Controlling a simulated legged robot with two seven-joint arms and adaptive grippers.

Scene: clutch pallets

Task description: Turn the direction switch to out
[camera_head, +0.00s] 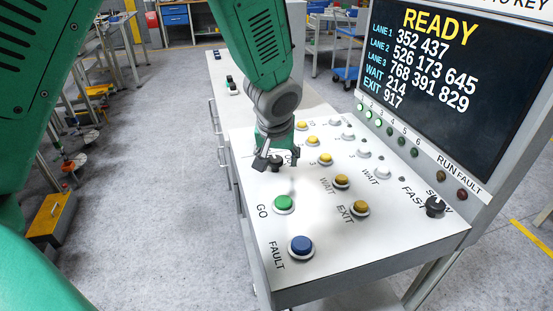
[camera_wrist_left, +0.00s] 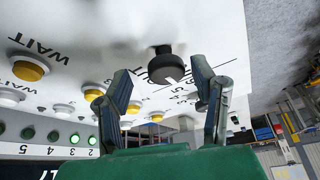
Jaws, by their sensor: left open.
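My left gripper (camera_head: 275,160) reaches down over the white control panel (camera_head: 330,262) with its fingers apart. In the left wrist view the open fingers (camera_wrist_left: 160,76) stand on either side of a black rotary knob (camera_wrist_left: 167,68), which lies beyond the tips with clear space around it. The knob has a white pointer mark, and partly hidden markings surround it. In the head view this black knob (camera_head: 277,164) sits by the fingers, partly covered. I cannot read which label is the direction switch's, nor its setting. My right gripper is out of view.
A green GO button (camera_head: 283,203) and a blue FAULT button (camera_head: 301,246) are nearest. Yellow buttons, including the EXIT one (camera_head: 360,208), line the panel. A black SLOW/FAST knob (camera_head: 434,207) is at the right, below the READY screen (camera_head: 455,75).

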